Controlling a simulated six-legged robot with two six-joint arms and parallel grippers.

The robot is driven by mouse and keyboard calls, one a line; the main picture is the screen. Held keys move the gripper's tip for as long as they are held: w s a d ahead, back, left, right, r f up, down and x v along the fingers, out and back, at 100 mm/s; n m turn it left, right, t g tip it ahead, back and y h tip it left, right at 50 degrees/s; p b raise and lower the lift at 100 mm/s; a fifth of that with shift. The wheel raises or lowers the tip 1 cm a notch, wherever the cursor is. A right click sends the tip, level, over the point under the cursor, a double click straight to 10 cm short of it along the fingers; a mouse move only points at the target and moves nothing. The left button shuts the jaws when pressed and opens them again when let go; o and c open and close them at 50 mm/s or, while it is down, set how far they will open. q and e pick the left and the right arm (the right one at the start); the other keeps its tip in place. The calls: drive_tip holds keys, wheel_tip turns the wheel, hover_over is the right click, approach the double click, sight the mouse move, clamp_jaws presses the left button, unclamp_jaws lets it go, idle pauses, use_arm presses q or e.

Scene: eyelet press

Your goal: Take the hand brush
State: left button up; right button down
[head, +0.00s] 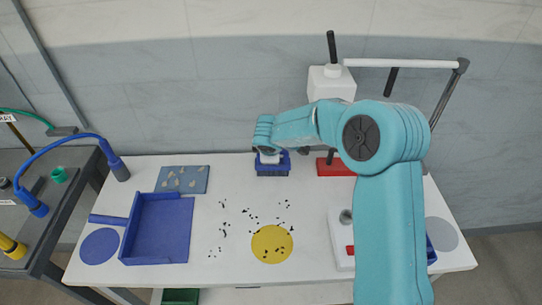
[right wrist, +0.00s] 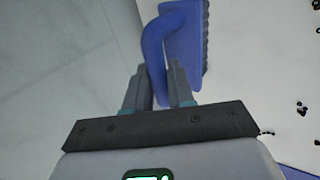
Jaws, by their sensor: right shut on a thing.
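The hand brush (right wrist: 183,45) is blue, with a curved handle and a block with a scalloped edge, in the right wrist view. My right gripper (right wrist: 160,88) is shut on its handle, one grey finger on each side. In the head view my right arm reaches to the back middle of the table. The gripper there is largely hidden by its own wrist, and the blue block of the brush (head: 273,168) shows just below it. I cannot tell whether the brush touches the table. My left gripper is in neither view.
A blue dustpan (head: 160,230) lies on the table's left, near a blue-grey mat (head: 183,179). Dark specks surround a yellow disc (head: 272,244). A white press (head: 331,83) stands behind my right arm, with a red block (head: 335,167) beside it. A dark side table (head: 65,208) stands left.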

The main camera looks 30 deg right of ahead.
wheel_tip(320, 180, up, 20)
drive_tip(key=p, duration=0.1)
drive_tip(key=c, duration=1.5)
unclamp_jaws()
clamp_jaws()
